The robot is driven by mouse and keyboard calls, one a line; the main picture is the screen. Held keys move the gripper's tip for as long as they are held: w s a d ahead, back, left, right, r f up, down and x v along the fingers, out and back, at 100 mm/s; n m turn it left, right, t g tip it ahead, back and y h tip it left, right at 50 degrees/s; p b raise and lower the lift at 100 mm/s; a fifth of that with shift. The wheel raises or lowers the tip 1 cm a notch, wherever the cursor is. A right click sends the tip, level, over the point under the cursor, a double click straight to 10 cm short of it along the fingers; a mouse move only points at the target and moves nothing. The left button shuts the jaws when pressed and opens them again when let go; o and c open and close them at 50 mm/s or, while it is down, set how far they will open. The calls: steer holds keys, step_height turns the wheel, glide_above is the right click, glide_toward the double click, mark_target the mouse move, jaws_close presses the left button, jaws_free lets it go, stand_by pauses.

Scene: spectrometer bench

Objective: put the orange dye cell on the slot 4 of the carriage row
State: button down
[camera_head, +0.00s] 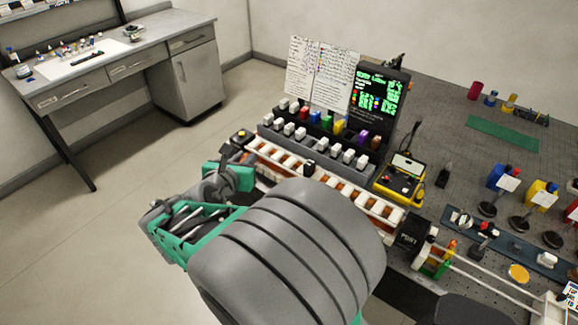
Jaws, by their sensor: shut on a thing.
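The carriage row (341,190) is a long white rail with orange-brown slots, running from the upper left down to the right. A small dark and white piece (309,168) stands at its back edge. I cannot read slot numbers, and my forearm covers part of the row's near side. My gripper (228,178) has teal fingers and is at the row's left end. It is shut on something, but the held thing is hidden. No orange dye cell shows clearly. A brownish-orange cell (375,143) stands at the right end of the rack's back line.
Behind the row, the cell rack (322,160) holds white and coloured cells, with a gap between yellow (338,127) and purple (362,136). A yellow control box (398,184) and a black post block (414,231) stand at the right. A screen (376,92) rises behind.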

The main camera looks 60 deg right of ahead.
steer(key=s+d+r+m+g+p, duration=0.1)
steer(key=s+d+r+m+g, duration=0.15)
steer(key=s, duration=0.45)
steer(key=s+d+r+m+g+p, duration=0.1)
steer(key=s+d+r+m+g, duration=0.15)
steer(key=s, duration=0.55)
steer(key=shift+g+h, duration=0.3)
steer(key=shift+g, duration=0.1)
steer(key=w+d+f+b, duration=0.2)
steer(key=d+f+b, duration=0.1)
steer(key=f, duration=0.1)
steer(key=w+d+f+b, duration=0.3)
steer(key=d+f+b, duration=0.1)
steer(key=f, duration=0.1)
steer(key=w+d+f+b, duration=0.3)
steer(key=d+f+b, duration=0.1)
steer(key=f, duration=0.1)
steer(key=shift+d+f, duration=0.15)
steer(key=shift+f, duration=0.1)
steer(key=shift+r, duration=0.25)
steer(key=shift+f, duration=0.2)
steer(key=c, duration=1.6)
jaws_free()
